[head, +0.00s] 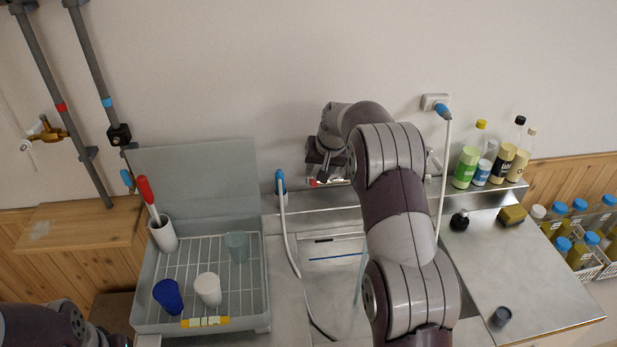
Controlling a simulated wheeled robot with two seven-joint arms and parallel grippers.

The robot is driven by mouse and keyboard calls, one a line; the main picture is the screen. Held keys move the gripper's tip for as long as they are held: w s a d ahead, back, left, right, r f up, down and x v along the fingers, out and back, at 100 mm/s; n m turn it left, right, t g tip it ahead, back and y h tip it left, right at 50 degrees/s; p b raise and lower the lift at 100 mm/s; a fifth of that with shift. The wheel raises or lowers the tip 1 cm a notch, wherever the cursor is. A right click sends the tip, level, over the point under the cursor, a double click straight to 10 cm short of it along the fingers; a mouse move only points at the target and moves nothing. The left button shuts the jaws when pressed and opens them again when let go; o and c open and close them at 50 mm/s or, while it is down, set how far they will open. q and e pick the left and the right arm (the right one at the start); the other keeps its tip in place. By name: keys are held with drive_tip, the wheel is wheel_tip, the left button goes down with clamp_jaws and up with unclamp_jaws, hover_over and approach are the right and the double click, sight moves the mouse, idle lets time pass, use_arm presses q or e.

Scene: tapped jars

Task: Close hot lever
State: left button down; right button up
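The tap on the wall behind the sink (335,278) is mostly hidden by my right arm and gripper. A small red mark (314,182), which looks like the hot lever's, shows just under my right gripper (325,174). The gripper is at the lever or very close to it; I cannot tell whether they touch. Its fingers are too small and dark to tell whether they are open or shut. The lever's angle and any running water cannot be made out clearly. My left arm shows at the bottom left corner, with its gripper out of view.
A grey dish rack (262,300) with cups and a red-handled brush (147,192) stands left of the sink. Bottles (466,166) line the ledge at right. The steel counter (500,265) holds a dark cup (501,316) and sponge (512,215). Blue-capped jars (578,206) stand far right.

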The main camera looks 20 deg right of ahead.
sight(314, 180)
drive_tip(key=p+x, duration=0.2)
drive_tip(key=x, duration=0.5)
drive_tip(key=shift+w+f, duration=0.15)
drive_tip(key=shift+f, duration=0.05)
drive_tip(key=shift+w+f, duration=0.15)
drive_tip(key=shift+f, duration=0.25)
